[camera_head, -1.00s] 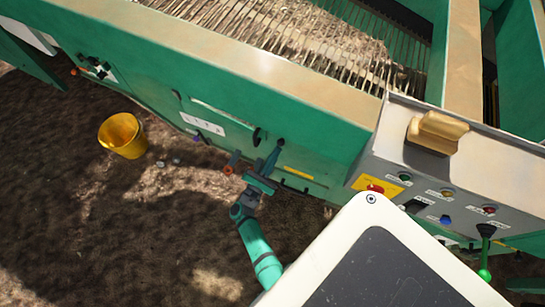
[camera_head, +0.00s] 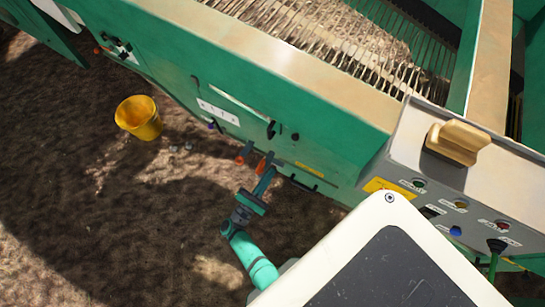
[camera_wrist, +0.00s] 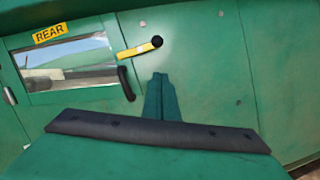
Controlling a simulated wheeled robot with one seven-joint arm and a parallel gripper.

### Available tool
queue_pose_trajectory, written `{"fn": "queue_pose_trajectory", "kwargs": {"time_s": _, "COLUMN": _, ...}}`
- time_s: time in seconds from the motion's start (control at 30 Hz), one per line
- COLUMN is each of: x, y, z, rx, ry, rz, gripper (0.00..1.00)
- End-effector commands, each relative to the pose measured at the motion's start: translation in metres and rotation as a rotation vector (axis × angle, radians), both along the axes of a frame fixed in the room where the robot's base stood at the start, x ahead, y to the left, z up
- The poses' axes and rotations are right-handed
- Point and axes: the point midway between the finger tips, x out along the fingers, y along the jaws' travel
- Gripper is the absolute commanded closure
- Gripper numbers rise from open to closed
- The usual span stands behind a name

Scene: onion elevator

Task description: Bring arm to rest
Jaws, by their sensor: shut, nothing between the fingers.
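My arm, teal and black, reaches up from the lower middle of the head view. My gripper (camera_head: 267,174) is shut and empty, with its fingertips low in front of the machine's green side panel (camera_head: 235,85), near two orange-tipped levers (camera_head: 243,153). In the wrist view my gripper (camera_wrist: 161,80) shows as two teal fingers pressed together, pointing at the green panel. I cannot tell the exact gap to the panel. The fingers hold nothing.
A yellow bucket (camera_head: 139,117) stands on the soil at left. A control box (camera_head: 470,205) with buttons is at right. The wrist view shows a yellow REAR label (camera_wrist: 50,33), a black handle (camera_wrist: 126,83) and a black knob (camera_wrist: 157,41). Bare soil lies left of my arm.

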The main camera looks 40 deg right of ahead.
Motion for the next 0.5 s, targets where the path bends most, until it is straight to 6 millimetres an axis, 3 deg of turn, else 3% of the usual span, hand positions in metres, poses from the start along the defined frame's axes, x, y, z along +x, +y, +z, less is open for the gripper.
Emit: {"fn": "queue_pose_trajectory", "kwargs": {"time_s": 0.5, "x": 0.0014, "y": 0.0072, "z": -0.0007, "rx": -0.001, "ry": 0.001, "rz": 0.010, "gripper": 1.00}}
